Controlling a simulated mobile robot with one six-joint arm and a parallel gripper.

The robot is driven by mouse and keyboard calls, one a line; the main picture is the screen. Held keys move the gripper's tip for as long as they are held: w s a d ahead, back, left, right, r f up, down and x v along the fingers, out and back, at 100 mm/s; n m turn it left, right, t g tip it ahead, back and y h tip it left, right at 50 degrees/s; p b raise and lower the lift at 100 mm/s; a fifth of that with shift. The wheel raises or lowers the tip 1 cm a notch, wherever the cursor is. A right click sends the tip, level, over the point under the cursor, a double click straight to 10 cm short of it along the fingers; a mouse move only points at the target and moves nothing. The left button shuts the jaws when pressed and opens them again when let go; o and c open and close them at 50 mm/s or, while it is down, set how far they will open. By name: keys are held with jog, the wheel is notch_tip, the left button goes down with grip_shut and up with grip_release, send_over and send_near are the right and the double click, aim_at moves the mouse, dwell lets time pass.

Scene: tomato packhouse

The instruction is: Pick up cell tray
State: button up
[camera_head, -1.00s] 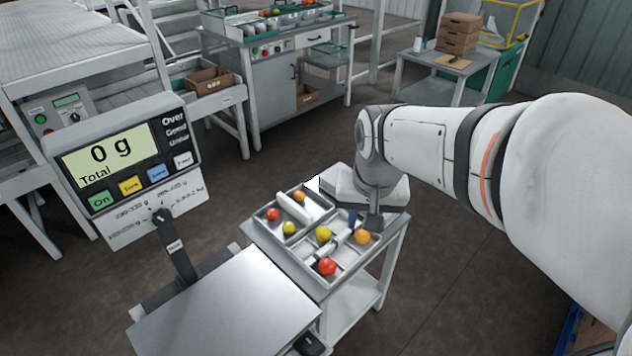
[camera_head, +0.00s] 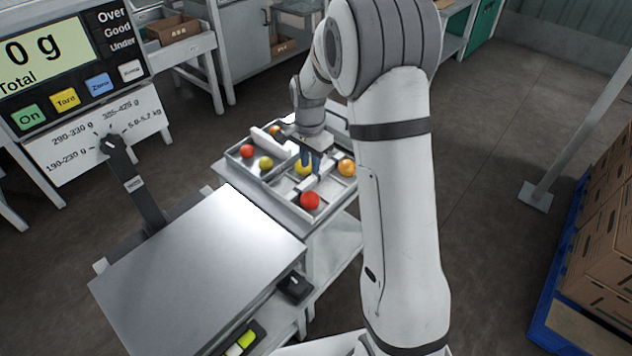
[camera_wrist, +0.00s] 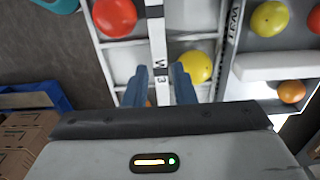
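The cell tray (camera_head: 332,189) is a pale divided tray on a small trolley, with a red, a yellow and an orange tomato in its cells. A raised white bar (camera_wrist: 157,45) marked "W 3" runs along its middle in the wrist view, where the tray floor (camera_wrist: 124,58) also shows. My gripper (camera_wrist: 159,88) is open, its two blue fingers on either side of the bar with gaps showing. In the head view my gripper (camera_head: 310,160) is low over the tray. Whether the fingertips touch the tray cannot be told.
A second tray (camera_head: 262,178) with red, yellow and orange tomatoes and a white bar lies close beside it. A scale with a steel platform (camera_head: 200,265) stands in front, its display (camera_head: 45,55) reading 0 g. Cardboard boxes (camera_head: 605,230) on a blue pallet stand at right.

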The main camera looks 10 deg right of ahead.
aim_at(311, 179)
jog(key=shift+s+d+f+b, duration=0.1)
jog(key=shift+f+b, duration=0.25)
jog(key=shift+f, duration=2.35)
jog(key=shift+f, duration=0.25)
grip_shut()
